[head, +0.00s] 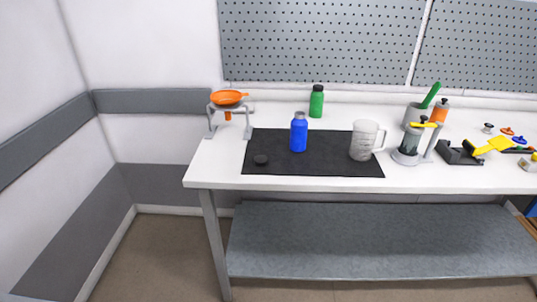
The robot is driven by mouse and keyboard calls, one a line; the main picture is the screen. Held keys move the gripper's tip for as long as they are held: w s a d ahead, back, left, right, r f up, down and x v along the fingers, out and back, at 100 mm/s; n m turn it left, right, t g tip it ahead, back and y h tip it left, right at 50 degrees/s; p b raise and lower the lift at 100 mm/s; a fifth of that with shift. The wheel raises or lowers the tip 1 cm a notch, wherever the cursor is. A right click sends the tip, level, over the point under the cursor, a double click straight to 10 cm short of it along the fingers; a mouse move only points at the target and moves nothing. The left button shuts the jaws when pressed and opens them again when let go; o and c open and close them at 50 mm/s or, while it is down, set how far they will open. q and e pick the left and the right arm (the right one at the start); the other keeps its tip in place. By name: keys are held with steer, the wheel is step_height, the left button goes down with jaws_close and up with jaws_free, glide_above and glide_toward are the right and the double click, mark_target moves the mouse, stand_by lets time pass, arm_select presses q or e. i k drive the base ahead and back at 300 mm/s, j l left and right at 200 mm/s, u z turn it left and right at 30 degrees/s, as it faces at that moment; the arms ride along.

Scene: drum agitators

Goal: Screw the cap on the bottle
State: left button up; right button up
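A blue bottle (298,134) stands upright on a black mat (325,165) on the white table. Its narrow grey neck is at the top and no black cap sits on it. A small round black cap (261,160) lies on the mat to the left of the bottle, near the mat's front left corner. The two stand apart. Neither of my grippers shows in the head view.
A clear measuring jug (363,140) stands on the mat's right side. A green bottle (316,101) is behind the mat. An orange funnel (228,98) sits in a stand at the left. Several tools and containers, including a dispenser (409,145), crowd the right.

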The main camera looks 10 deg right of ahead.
mark_target(299, 125)
steer(key=u, duration=1.85)
steer(key=k+l, duration=0.35)
steer(key=l, duration=0.15)
steer(key=k+l, duration=0.35)
steer(key=l, duration=0.15)
steer(key=k+l, duration=0.4)
steer(key=i+l+u, duration=0.05)
steer(key=l, duration=0.05)
